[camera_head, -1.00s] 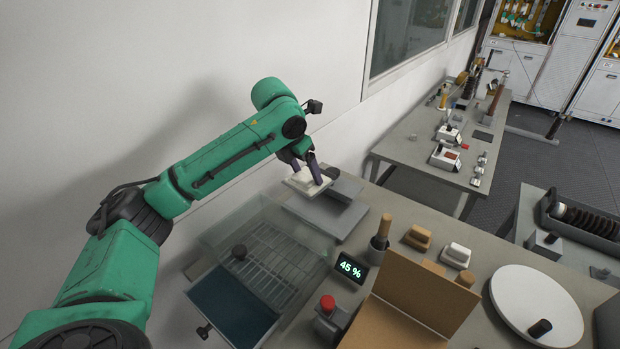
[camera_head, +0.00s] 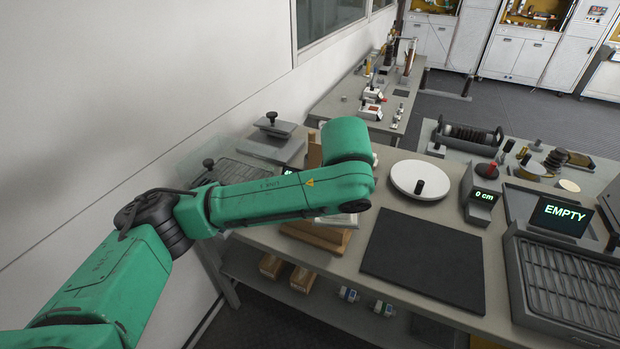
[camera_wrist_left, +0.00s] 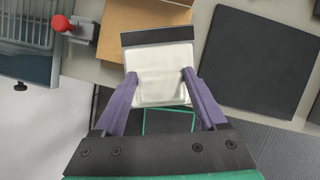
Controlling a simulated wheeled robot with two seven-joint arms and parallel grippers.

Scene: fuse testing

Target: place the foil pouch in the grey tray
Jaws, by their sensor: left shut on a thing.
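The foil pouch (camera_wrist_left: 160,88) is pale silver-white with a dark band along one end. In the left wrist view my left gripper (camera_wrist_left: 160,77) is shut on it, with a purple finger at each side. In the head view a pale edge of the pouch (camera_head: 338,220) shows below my green forearm, which hides the fingers. The grey tray (camera_head: 517,285) with a ribbed floor is at the right end of the bench, well to the right of the pouch. My right gripper is not in view.
A black mat (camera_head: 425,258) lies between the pouch and the tray. A white round plate (camera_head: 408,178), a "0 cm" gauge (camera_head: 483,196) and an "EMPTY" display (camera_head: 560,216) stand behind.

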